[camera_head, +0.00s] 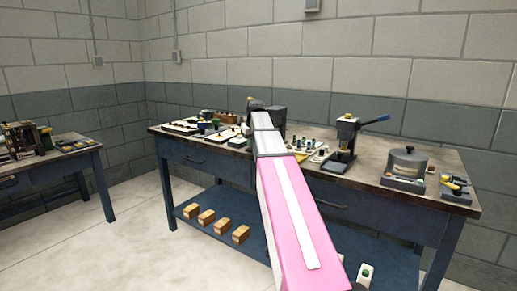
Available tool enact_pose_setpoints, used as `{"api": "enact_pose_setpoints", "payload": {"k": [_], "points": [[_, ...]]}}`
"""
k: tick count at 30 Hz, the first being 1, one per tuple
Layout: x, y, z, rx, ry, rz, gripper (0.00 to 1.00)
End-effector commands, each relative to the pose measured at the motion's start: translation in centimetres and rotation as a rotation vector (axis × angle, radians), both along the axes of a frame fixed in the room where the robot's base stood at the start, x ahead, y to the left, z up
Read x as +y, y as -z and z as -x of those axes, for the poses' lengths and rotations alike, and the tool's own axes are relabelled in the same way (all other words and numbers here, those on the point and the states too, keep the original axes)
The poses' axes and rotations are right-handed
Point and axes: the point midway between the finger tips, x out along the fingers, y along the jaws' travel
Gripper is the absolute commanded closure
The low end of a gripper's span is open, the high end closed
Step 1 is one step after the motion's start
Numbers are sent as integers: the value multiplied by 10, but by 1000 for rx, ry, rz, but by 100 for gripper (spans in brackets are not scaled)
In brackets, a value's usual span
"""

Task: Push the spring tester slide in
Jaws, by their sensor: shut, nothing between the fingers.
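My arm reaches from the bottom of the view over the workbench (383,178). Its far end overlaps dark shapes (279,119) at the back of the bench, and I cannot tell which of these are my wrist and which are a device. My gripper's fingers do not show. I cannot pick out the spring tester or its slide for sure. A press-like device (345,136) with a blue lever and a yellow top stands right of my arm, apart from it.
A round grey lidded device (406,164) and a small yellow-handled fixture (456,186) stand at the bench's right end. Small parts and trays (199,127) lie at its left. Wooden blocks (240,234) sit on the lower shelf. Another table (40,171) stands left, with open floor between.

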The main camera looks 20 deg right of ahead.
Motion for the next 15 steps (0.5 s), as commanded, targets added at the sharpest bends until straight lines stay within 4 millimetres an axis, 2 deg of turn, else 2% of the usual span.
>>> {"api": "enact_pose_setpoints", "payload": {"k": [15], "points": [[-17, 0, -13, 0, 1, 0, 100]]}}
